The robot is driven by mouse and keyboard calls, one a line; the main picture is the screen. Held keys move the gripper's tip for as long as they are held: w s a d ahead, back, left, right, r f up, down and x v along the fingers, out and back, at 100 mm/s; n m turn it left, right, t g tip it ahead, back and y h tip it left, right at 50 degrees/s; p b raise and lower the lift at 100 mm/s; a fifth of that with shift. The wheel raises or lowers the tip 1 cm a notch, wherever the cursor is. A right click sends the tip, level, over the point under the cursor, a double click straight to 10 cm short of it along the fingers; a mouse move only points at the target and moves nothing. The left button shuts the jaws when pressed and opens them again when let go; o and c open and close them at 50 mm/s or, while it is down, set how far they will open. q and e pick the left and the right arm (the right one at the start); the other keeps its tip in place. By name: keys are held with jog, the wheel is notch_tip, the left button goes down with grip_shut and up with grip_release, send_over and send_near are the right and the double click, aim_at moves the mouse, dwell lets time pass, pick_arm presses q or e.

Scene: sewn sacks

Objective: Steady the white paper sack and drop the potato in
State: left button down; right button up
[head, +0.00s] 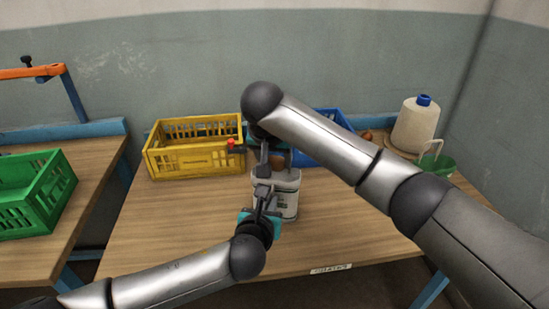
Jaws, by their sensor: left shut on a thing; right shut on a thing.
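The white paper sack (288,198) stands upright on the wooden table, its mouth facing up. My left gripper (263,188) is at the near left side of the sack and is shut on its upper edge. My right gripper (272,160) is above the sack's mouth, partly hidden by its own arm. It is shut on the brown potato (277,163), which shows just above the rim at the back of the mouth. The inside of the sack is hidden.
A yellow crate (196,162) stands behind left, and a blue crate (318,158) is partly hidden behind my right arm. A green crate (30,215) is on the left table.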

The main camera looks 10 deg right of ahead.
jog(key=o, duration=1.2)
jog(key=v, duration=1.2)
pick_arm(q)
jog(key=c, duration=0.9)
grip_release()
jog(key=shift+c, duration=0.2)
pick_arm(e)
jog(key=shift+r, duration=0.1)
